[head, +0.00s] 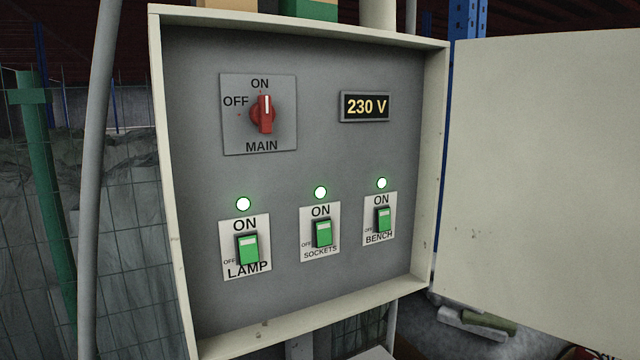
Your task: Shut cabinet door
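The cabinet door (545,190) is a pale cream panel. It stands wide open to the right of the cabinet and runs out of the picture at the right edge. The cabinet (433,150) is a cream metal box with a grey inner panel (300,150). The door's hinge side is at the cabinet's right edge. No handle shows on the visible part of the door. Neither of my grippers is in view.
Inside are a red MAIN rotary switch (263,115), a 230 V display (366,106), and green LAMP (248,249), SOCKETS (322,233) and BENCH (383,219) switches under lit lamps. A grey pole (97,180) and a wire fence stand at left.

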